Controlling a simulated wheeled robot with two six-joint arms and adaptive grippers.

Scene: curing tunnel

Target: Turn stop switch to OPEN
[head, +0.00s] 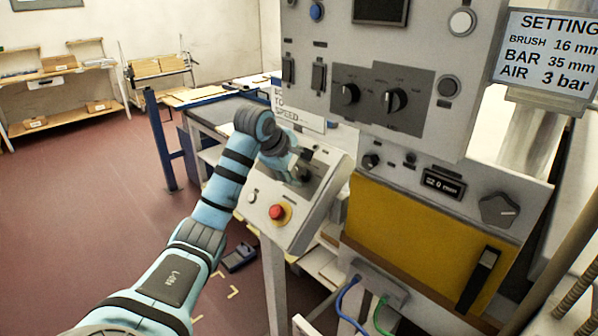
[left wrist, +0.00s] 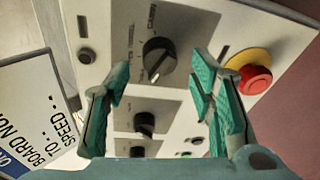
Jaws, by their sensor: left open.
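My left gripper (head: 300,172) is over the sloped console (head: 321,208) in the head view and hides part of its face. In the left wrist view my left gripper (left wrist: 162,82) is open, with its teal fingers apart and nothing held. A black rotary knob (left wrist: 158,57) with a pale pointer mark shows between and beyond the fingertips. Two more black knobs (left wrist: 145,124) (left wrist: 138,151) lie closer to the palm in that picture. The small lettering around the knobs is unreadable, so I cannot tell which is the stop switch or its setting. My right gripper is not in view.
A red mushroom button (head: 277,212) on a yellow base sits low on the console; it also shows in the left wrist view (left wrist: 256,79), just right of the fingers. A tall grey panel (head: 310,103) with knobs stands right. A yellow door (head: 400,235) is below it.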

